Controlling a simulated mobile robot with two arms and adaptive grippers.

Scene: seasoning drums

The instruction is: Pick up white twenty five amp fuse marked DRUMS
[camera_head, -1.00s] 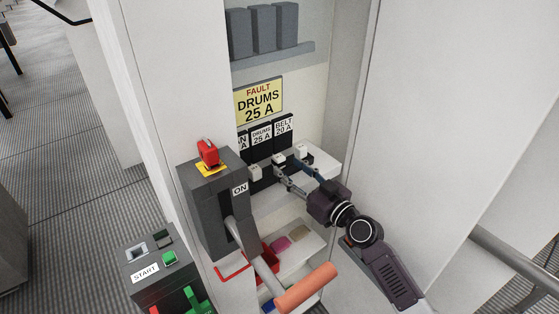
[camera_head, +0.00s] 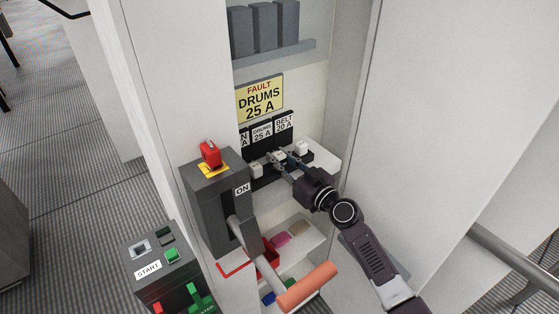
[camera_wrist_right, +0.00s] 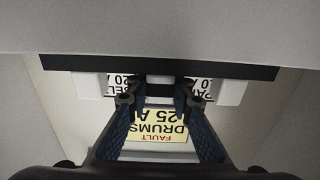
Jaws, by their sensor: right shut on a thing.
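The fuse still appears to be in the row. In the right wrist view, which is upside down, the fingers of the gripper (camera_wrist_right: 160,102) flank a pale block just beyond them, and the yellow FAULT DRUMS 25 A sign (camera_wrist_right: 158,130) shows between them. My left gripper is not in view.
White fuses stand to the left (camera_head: 256,171) and right (camera_head: 302,148) of the middle one. A grey switch box (camera_head: 214,200) marked ON, with an orange-handled lever (camera_head: 307,287), stands close at left.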

